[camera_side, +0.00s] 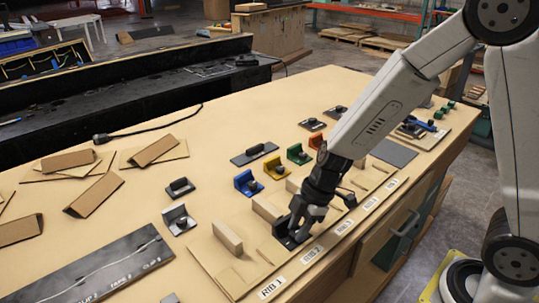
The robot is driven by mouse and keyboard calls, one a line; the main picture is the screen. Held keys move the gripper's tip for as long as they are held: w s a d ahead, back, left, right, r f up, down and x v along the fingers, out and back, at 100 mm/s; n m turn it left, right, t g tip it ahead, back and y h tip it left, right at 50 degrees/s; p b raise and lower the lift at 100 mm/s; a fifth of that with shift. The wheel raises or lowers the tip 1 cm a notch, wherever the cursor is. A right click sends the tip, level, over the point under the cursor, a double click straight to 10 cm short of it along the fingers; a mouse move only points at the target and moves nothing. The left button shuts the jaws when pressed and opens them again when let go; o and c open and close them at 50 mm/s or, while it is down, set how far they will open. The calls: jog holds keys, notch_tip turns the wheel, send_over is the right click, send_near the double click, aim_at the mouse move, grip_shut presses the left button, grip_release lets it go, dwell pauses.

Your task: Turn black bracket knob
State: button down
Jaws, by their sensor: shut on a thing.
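A black bracket (281,232) sits on the light wooden board beside the RIB 2 label, right of the upright wooden block (228,237). My gripper (297,228) points down over it and is shut on its knob. The fingers and wrist hide the knob and much of the bracket, so the knob's angle cannot be told.
Blue (248,183), yellow (275,169) and green (299,154) brackets stand in a row behind the board. A silver bracket (179,219) stands to the left. Another wooden block (266,209) is close behind my gripper. Cardboard pieces (94,195) lie at the left.

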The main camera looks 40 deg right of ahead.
jog(key=shift+m, duration=0.4)
jog(key=m, duration=0.1)
jog(key=m+t, duration=0.1)
jog(key=m, duration=0.1)
jog(key=shift+s+a+t+h, duration=0.15)
jog(key=shift+t+h, duration=0.15)
jog(key=shift+h, duration=0.1)
jog(key=shift+m+t+h, duration=0.4)
jog(key=shift+m, duration=1.5)
jog(key=shift+m+h, duration=0.3)
jog(key=shift+m, duration=0.3)
jog(key=c, duration=0.7)
grip_release()
jog(key=shift+o, duration=0.2)
jog(key=shift+s+r, duration=0.1)
jog(key=shift+r, duration=0.15)
jog(key=v, duration=0.7)
